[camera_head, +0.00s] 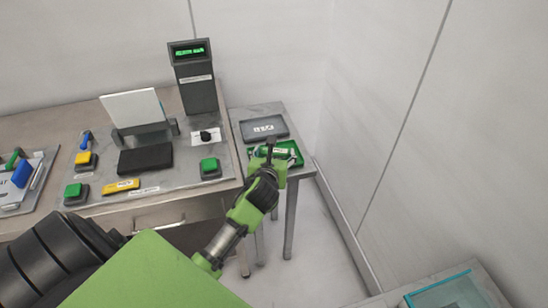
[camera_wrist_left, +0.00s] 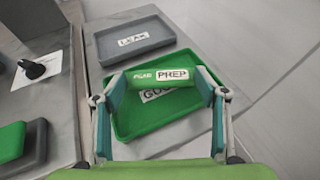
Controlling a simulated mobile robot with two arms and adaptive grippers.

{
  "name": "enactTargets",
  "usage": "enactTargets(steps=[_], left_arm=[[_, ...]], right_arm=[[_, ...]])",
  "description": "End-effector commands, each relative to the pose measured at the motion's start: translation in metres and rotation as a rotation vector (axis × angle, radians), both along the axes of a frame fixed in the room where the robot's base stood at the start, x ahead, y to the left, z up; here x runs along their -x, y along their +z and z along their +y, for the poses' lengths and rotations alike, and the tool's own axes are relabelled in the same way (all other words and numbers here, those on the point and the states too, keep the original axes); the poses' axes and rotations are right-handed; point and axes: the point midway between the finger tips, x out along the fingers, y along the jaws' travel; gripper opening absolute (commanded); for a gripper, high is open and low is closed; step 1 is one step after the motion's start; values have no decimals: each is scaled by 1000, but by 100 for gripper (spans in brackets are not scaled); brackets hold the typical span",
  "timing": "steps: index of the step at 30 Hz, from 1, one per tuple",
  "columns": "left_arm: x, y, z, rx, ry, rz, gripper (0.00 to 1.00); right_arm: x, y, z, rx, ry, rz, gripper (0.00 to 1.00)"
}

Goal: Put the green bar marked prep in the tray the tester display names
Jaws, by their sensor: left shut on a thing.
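My left gripper (camera_head: 273,152) is shut on the green bar (camera_wrist_left: 142,79), whose white label reads PREP. In the left wrist view the bar lies level across the two fingertips (camera_wrist_left: 160,80). The bar is over the green tray (camera_wrist_left: 160,125), which also shows in the head view (camera_head: 297,158). I cannot tell whether bar and tray touch. The bar partly covers the tray's label, which starts with GO. A grey tray labelled LEAK (camera_wrist_left: 165,47) lies just behind, also in the head view (camera_head: 248,129). The tester display (camera_head: 189,52) shows green text too small to read. My right gripper is out of view.
Left of the trays, the bench holds green buttons (camera_head: 209,165), a yellow bar (camera_head: 121,185), a black pad (camera_head: 145,158) and a black knob (camera_head: 206,136). A wall stands close on the right. A teal-edged tray (camera_head: 445,292) is at the lower right.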

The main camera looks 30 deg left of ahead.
Motion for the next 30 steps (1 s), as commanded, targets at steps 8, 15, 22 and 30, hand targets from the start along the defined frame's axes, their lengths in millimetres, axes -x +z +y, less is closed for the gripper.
enactTargets(steps=[8, 15, 22, 30], left_arm=[[0, -14, 0, 0, -1, -1, 47], [1, -17, 0, -1, 0, 0, 47], [1, -17, -1, 1, -1, 1, 73], [10, -10, -6, -1, -3, 0, 73]], right_arm=[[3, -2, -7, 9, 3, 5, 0], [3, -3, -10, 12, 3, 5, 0], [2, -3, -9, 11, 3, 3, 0], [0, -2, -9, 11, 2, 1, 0]])
